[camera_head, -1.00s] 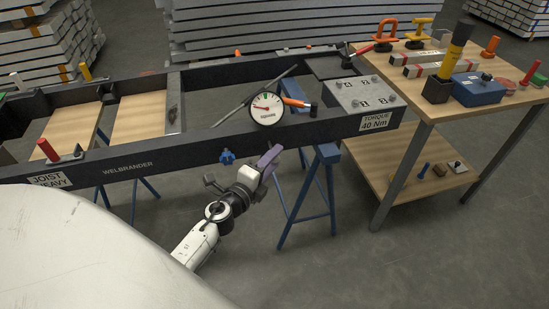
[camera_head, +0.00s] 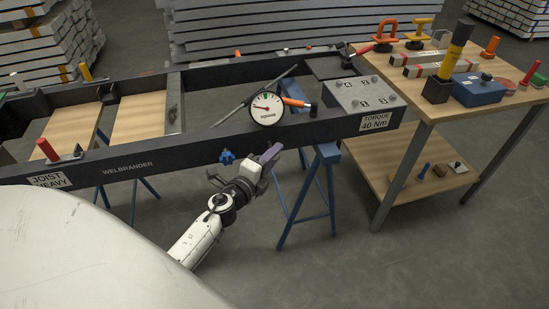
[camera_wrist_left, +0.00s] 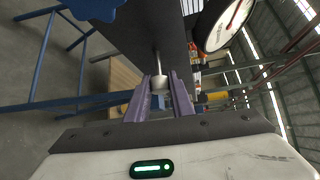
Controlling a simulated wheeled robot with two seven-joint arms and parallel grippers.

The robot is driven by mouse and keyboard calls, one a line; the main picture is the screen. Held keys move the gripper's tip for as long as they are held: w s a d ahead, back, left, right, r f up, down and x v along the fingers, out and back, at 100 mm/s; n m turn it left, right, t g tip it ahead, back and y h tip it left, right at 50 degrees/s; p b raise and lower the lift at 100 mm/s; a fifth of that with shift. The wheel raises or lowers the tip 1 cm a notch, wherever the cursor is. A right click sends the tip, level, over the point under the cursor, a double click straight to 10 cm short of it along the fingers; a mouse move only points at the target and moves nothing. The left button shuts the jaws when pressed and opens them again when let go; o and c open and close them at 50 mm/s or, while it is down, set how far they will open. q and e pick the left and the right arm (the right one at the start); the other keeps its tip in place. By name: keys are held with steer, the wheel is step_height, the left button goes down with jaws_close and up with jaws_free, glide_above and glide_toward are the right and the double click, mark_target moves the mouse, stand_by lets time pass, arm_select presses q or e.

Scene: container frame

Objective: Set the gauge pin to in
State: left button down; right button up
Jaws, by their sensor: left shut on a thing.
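The round gauge (camera_head: 266,108) with a white dial and red needle stands on the dark beam (camera_head: 200,152). It also shows at the top of the left wrist view (camera_wrist_left: 222,22). My left gripper (camera_head: 272,154), with purple fingers, is at the near face of the beam, below the gauge. In the left wrist view, my left gripper (camera_wrist_left: 160,92) is shut on the gauge pin (camera_wrist_left: 158,82), a pale knob on a thin metal stem coming out of the beam face. In the head view the pin is hidden behind the fingers. My right gripper is not in view.
A blue star knob (camera_head: 227,156) sits on the beam face left of my gripper. Blue trestle legs (camera_head: 325,190) stand close on the right. A wooden bench (camera_head: 415,95) with tools is further right. The floor in front is clear.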

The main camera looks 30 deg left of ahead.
arm_select(q)
steer(key=shift+w+a, duration=0.6)
steer(key=shift+a, duration=0.15)
steer(key=c, duration=1.5)
jaws_free()
steer(key=shift+c, duration=0.2)
steer(key=s+d+r, duration=0.1)
steer(key=s, duration=0.9)
steer(key=shift+s+r, duration=0.15)
steer(key=shift+r, duration=0.1)
steer(key=s+d+f+n+g+h, duration=0.2)
steer(key=s+d+f+n+g, duration=0.2)
steer(key=s+d+f+n, duration=0.3)
steer(key=s+d+f+n+g+h, duration=0.2)
steer(key=s+d+f+n, duration=0.5)
steer(key=s+d, duration=0.5)
steer(key=n+g, duration=0.1)
steer(key=n, duration=0.1)
steer(key=shift+d+f+n+g, duration=0.2)
steer(key=shift+f+n+g, duration=0.1)
steer(key=shift+g, duration=0.1)
